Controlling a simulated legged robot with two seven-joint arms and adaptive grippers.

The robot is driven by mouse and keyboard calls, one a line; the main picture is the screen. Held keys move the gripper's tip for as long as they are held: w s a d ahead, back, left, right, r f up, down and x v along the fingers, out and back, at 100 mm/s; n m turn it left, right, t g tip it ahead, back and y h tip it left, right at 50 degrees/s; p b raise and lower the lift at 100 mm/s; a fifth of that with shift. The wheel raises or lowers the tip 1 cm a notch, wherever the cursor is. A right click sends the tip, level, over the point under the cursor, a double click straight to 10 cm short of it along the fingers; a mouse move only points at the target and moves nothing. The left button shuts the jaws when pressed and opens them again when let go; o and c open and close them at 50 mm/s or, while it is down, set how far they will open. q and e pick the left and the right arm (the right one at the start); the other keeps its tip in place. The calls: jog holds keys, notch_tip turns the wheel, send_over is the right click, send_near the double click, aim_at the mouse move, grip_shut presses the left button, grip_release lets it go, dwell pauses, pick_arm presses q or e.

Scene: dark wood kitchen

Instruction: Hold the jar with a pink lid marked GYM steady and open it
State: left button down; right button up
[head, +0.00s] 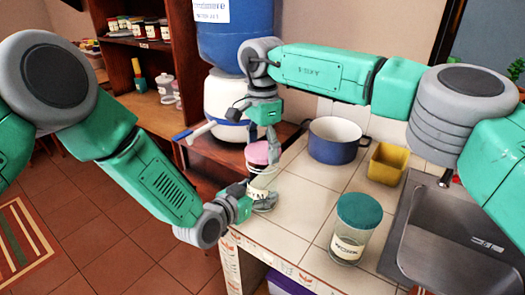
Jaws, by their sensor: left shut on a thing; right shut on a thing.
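The jar (262,180) with a pink lid (257,153) stands upright near the left edge of the tiled counter. Its label is partly covered and too small to read fully. My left gripper (258,198) is low at the jar and shut on its body from the left. My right gripper (268,148) comes down from above and is shut on the pink lid. The lid sits at the top of the jar; whether it is loose cannot be told. The fingers hide parts of both jar and lid.
A jar with a teal lid (358,222) stands at the counter's front, left of the sink (450,235). A blue pot (335,140) and a yellow container (387,162) are behind. A blue and white water dispenser (232,100) stands at the back left. Bare tiles (300,205) lie between.

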aim_at(262, 149)
pick_arm(q)
jog(key=shift+f, duration=0.1)
pick_arm(e)
jog(key=shift+r, duration=0.2)
jog(key=shift+w+r, duration=0.1)
jog(key=shift+r, duration=1.8)
pick_arm(q)
jog(key=shift+c, duration=1.3)
grip_release()
pick_arm(e)
jog(key=shift+w, duration=0.1)
